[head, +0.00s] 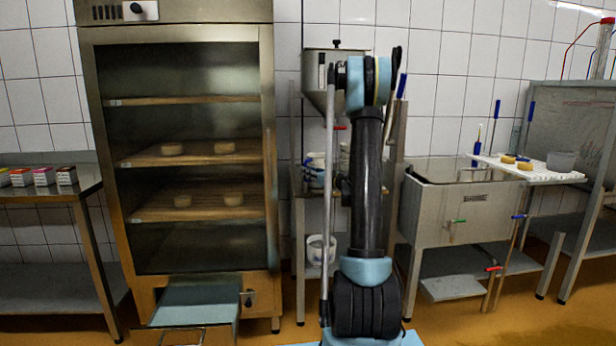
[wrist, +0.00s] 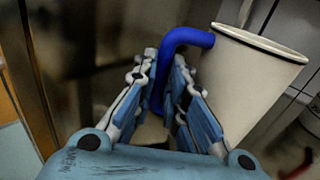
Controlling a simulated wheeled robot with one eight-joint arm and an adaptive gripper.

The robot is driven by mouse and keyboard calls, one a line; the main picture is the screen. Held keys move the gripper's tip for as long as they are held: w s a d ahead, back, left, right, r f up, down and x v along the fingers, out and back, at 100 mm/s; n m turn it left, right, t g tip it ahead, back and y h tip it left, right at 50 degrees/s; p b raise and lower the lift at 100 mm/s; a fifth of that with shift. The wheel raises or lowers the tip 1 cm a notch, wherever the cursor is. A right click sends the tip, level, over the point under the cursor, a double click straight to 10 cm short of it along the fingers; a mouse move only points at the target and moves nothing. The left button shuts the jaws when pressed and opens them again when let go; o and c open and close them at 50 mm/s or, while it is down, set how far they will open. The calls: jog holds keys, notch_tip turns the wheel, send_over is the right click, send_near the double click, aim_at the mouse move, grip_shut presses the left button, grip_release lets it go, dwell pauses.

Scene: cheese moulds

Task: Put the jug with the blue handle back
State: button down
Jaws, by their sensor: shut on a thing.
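In the wrist view a white jug (wrist: 248,80) with a bent blue handle (wrist: 186,38) is on the right, its rim at the top. My gripper (wrist: 164,72) is shut on the blue handle, with one finger on each side of it. The jug's base is hidden behind the right finger. In the head view my arm hides my gripper, and I cannot make out the held jug there for sure. White and blue vessels (head: 315,168) stand on a rack beside my arm, partly hidden.
A steel cabinet (head: 268,130) with cheeses on wooden shelves stands left of my arm. A white bucket (head: 318,250) is low on the rack. Coloured boxes (head: 44,177) are on the left table.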

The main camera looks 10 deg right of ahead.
jog(key=c, duration=1.6)
grip_release()
jog(key=shift+f, duration=0.1)
jog(key=shift+c, duration=0.2)
jog(key=v, duration=1.2)
jog(key=s+a+f+n+g+h, duration=0.1)
jog(key=s+a+n+g, duration=0.3)
jog(key=s, duration=0.4)
jog(key=s+a+f+n+g+h, duration=0.1)
jog(key=s+a+n, duration=0.4)
jog(key=s+n, duration=0.15)
jog(key=s+a+f+n+g+h, duration=0.1)
jog(key=s+a+n+g, duration=0.3)
jog(key=s, duration=0.4)
jog(key=s+d+f+n+g+h, duration=0.1)
jog(key=s+d+f+n+h, duration=0.1)
jog(key=s, duration=0.6)
jog(key=s+d+f+n+g+h, duration=0.1)
jog(key=s+d+f+n+h, duration=0.2)
jog(key=s+n, duration=0.4)
jog(key=s+d+f+n+g+h, duration=0.1)
jog(key=s+d+f+n+h, duration=0.2)
jog(key=s, duration=0.6)
jog(key=shift+f+n, duration=0.8)
jog(key=shift+n, duration=0.25)
